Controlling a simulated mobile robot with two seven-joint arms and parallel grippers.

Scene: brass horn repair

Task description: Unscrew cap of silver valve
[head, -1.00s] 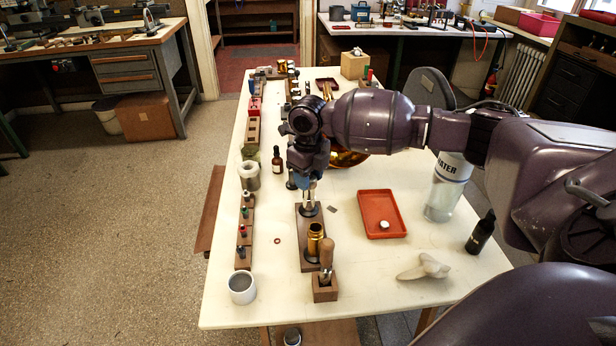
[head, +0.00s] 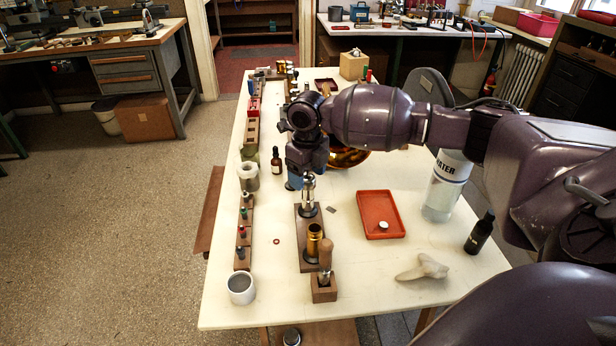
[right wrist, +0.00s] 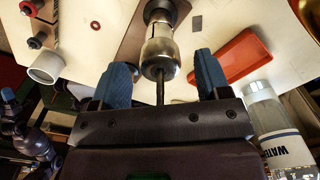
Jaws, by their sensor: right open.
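The silver valve (head: 308,193) stands upright on a dark wooden block (head: 304,250) on the white table. In the right wrist view the silver valve (right wrist: 160,48) has a wide metal body with a thin dark stem pointing towards the gripper's palm. My right gripper (right wrist: 160,66) is open, with one blue finger on each side of the valve and a visible gap on both sides. In the head view the right gripper (head: 294,182) is beside the valve's top, partly hidden by its own wrist. Part of my left arm shows at the left edge of the right wrist view.
A red tray (head: 370,203) with a small pale round piece (head: 384,225) lies to the right.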

